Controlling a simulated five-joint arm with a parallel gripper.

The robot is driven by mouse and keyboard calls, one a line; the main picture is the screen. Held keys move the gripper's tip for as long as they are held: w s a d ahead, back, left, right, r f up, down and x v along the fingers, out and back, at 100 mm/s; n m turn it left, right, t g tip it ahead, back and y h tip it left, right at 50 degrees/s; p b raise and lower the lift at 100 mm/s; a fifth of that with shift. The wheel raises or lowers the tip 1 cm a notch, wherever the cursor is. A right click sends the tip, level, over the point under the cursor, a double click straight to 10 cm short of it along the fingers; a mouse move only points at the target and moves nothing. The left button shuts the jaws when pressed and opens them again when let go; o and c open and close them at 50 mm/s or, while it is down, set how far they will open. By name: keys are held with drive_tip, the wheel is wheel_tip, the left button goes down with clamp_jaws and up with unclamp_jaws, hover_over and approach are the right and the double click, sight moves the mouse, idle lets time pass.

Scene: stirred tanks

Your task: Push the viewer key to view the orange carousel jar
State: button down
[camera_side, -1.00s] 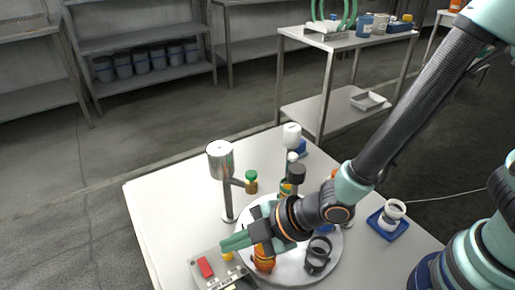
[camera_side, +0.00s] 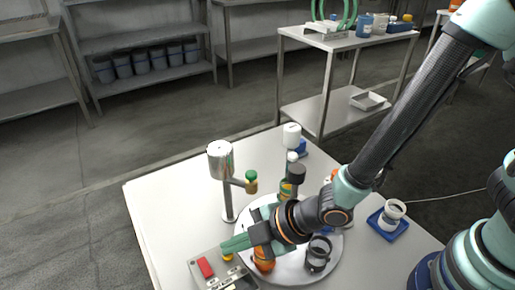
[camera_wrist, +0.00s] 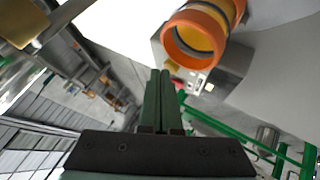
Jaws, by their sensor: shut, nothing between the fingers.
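My gripper (camera_side: 224,246) has its green fingers together over the key panel (camera_side: 240,287); in the wrist view its fingers (camera_wrist: 159,74) point toward the panel with nothing between them. The panel carries a red key (camera_side: 205,267) and a yellow key (camera_side: 227,257), which sits just below the fingers. I cannot tell whether the fingers touch it. The orange jar (camera_side: 263,264) stands on the round carousel plate (camera_side: 293,274), partly hidden by my gripper. In the wrist view the orange jar (camera_wrist: 190,52) shows its open rim beside the panel.
A metal cylinder on a post (camera_side: 220,160) stands behind the gripper, with a green-capped jar (camera_side: 251,182) beside it. A dark ring-shaped holder (camera_side: 318,255) is on the plate. A white cup (camera_side: 393,212) sits on a blue base at right. The table's left part is clear.

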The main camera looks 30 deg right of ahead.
drive_tip(key=shift+f, duration=0.2)
drive_tip(key=shift+r, duration=0.1)
idle(0.4)
drive_tip(key=shift+r, duration=0.8)
drive_tip(key=shift+r, duration=2.5)
drive_tip(key=shift+d+r, duration=0.1)
